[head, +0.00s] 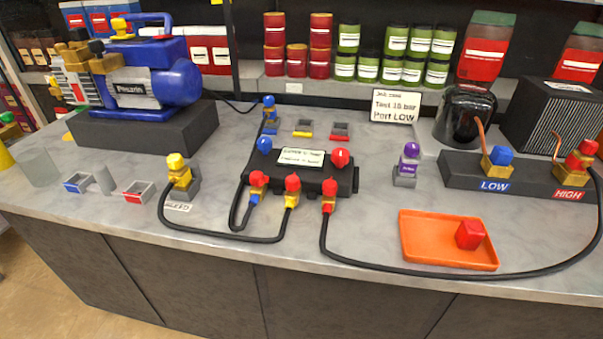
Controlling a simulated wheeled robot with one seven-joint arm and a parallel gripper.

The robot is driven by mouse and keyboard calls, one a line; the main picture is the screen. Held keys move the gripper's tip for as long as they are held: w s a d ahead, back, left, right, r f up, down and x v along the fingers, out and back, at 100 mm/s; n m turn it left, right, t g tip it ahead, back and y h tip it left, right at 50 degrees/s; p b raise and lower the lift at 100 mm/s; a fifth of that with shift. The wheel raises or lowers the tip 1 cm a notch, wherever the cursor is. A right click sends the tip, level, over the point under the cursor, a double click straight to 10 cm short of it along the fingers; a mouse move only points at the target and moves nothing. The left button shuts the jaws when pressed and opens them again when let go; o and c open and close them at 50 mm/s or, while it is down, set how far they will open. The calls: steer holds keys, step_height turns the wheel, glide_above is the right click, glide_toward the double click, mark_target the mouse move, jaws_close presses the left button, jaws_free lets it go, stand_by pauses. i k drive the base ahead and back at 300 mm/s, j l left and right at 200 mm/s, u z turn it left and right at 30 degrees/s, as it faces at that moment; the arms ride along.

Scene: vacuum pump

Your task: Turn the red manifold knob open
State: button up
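The red manifold knob (340,158) is on the right of the black manifold block (343,182), which stands mid-counter. The knob shows a small light mark; I cannot tell its exact setting. A blue knob (264,145) is on the block's left end. A white label (301,157) lies between the two knobs. Several red and yellow hose fittings, one a red fitting (292,183), sit along the block's front edge. My gripper is not in view.
A black hose (420,271) runs from the block past the orange tray (415,230) to the HIGH fitting (580,160). Another hose (215,237) loops to the yellow fitting at left. The blue pump (150,75) is back left.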

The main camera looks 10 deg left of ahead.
mark_target(340, 156)
steer(key=i+j+u, duration=0.25)
steer(key=i+j, duration=0.15)
steer(key=j, duration=0.15)
steer(key=i+j+u, duration=0.3)
steer(key=i+j, duration=0.1)
steer(key=j, duration=0.05)
